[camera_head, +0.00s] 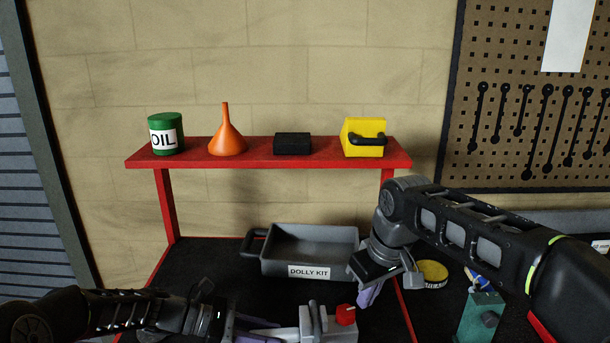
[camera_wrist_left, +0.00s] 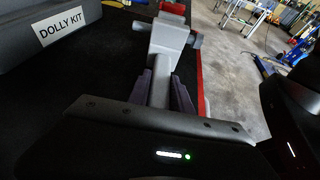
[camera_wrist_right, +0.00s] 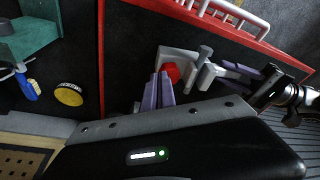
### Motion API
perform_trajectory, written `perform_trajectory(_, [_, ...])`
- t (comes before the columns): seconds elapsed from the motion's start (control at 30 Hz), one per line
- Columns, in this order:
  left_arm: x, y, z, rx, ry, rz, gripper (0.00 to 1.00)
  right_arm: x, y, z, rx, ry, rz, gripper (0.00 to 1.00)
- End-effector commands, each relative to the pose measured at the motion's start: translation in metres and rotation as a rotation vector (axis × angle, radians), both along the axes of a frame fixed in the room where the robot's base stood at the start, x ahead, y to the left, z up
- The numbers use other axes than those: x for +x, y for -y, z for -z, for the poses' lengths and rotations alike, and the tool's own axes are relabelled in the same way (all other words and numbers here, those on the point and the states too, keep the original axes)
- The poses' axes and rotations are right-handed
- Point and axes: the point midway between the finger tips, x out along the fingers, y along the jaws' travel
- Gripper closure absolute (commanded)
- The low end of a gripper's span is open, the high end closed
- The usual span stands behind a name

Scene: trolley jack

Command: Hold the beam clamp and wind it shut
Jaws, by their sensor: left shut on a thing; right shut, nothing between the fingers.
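The beam clamp (camera_head: 313,325) is a grey body with a red knob (camera_head: 345,315), low in the middle of the head view. My left gripper (camera_head: 248,325) is shut on the clamp's grey bar, which shows between the purple fingers in the left wrist view (camera_wrist_left: 161,90). The clamp body (camera_wrist_left: 167,40) extends beyond those fingertips. My right gripper (camera_head: 369,295) is shut and empty, just above and right of the red knob. In the right wrist view its fingertips (camera_wrist_right: 161,82) appear beside the knob (camera_wrist_right: 171,73); I cannot tell whether they touch it.
A grey DOLLY KIT tray (camera_head: 310,268) stands behind the clamp on the black bench top. A yellow round tin (camera_head: 432,272) and a green block-like tool (camera_head: 482,318) are to the right. A red shelf (camera_head: 260,160) carries an oil can, funnel, black box and yellow case.

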Motion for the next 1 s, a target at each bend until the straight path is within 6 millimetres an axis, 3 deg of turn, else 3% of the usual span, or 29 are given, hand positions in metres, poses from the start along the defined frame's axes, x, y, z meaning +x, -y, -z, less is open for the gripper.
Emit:
perform_trajectory(0.2, [0.000, 0.000, -0.001, -0.001, 0.000, -0.001, 1.00, -0.001, 0.001, 0.029, -0.001, -0.004, 0.001, 1.00])
perform_trajectory(0.4, [0.000, 0.000, -0.001, -0.001, 0.000, -0.001, 1.00, 0.000, 0.000, 0.045, 0.001, -0.001, 0.001, 1.00])
perform_trajectory(1.0, [0.000, 0.000, -0.001, -0.001, 0.000, 0.000, 1.00, 0.000, -0.001, 0.048, 0.000, 0.000, 0.000, 1.00])
